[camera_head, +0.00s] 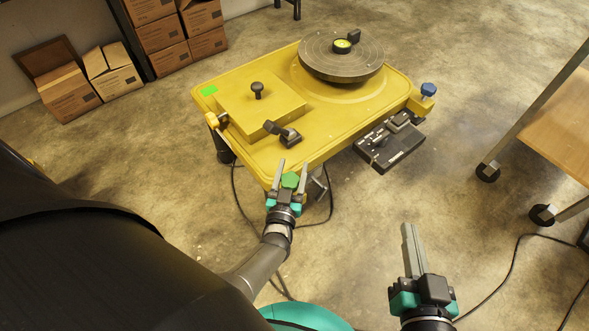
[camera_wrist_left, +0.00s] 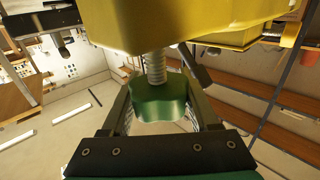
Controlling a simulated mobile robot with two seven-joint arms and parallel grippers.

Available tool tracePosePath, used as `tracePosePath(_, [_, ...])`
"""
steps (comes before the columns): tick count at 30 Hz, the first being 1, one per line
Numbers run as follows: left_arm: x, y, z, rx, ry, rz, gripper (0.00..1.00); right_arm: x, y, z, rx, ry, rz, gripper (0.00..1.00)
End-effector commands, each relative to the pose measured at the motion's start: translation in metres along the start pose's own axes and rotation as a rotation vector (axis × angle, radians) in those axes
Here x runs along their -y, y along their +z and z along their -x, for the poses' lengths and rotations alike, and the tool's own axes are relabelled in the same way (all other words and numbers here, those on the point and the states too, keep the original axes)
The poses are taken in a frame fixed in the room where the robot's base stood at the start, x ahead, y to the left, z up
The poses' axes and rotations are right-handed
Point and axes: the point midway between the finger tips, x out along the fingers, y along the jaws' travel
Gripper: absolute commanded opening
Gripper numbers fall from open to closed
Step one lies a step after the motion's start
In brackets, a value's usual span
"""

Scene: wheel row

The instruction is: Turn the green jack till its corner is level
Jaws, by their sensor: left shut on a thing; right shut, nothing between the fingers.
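The green jack (camera_head: 290,180) is a lobed knob under the near corner of the yellow table (camera_head: 345,143). In the left wrist view the green jack (camera_wrist_left: 160,104) sits on a threaded screw (camera_wrist_left: 156,66) that runs up into the yellow corner. My left gripper (camera_head: 291,168) is shut on the green jack, one finger on each side of it. My right gripper (camera_head: 407,228) is shut and empty, over bare floor to the right of the table. A round level with a yellow-green face (camera_head: 342,46) lies on the grey turntable (camera_head: 325,66); its bubble is too small to read.
A blue knob (camera_head: 428,89) is at the table's right corner, and a yellow-orange knob (camera_head: 212,119) at its left. A black control box (camera_head: 389,143) hangs at the right edge. Cables (camera_head: 236,200) lie below. A wheeled wooden cart (camera_head: 556,120) stands right.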

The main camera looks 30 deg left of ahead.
Motion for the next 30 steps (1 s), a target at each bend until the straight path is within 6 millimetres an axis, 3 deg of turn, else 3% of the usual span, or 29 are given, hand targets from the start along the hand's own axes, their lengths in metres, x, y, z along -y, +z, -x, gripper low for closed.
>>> tracePosePath(21, [0.0031, -0.0018, -0.0009, -0.006, -0.086, -0.001, 0.06, 0.0032, -0.0008, 0.0010, -0.038, -0.007, -0.010, 0.00])
tracePosePath(22, [0.0030, -0.0018, -0.0010, -0.006, -0.086, -0.001, 0.62, 0.0033, -0.0007, 0.0010, -0.037, -0.008, -0.010, 0.00])
tracePosePath(30, [0.0028, -0.0012, -0.0007, -0.004, -0.085, -0.001, 0.91, 0.0034, -0.0002, 0.0012, -0.036, -0.008, -0.009, 0.00])
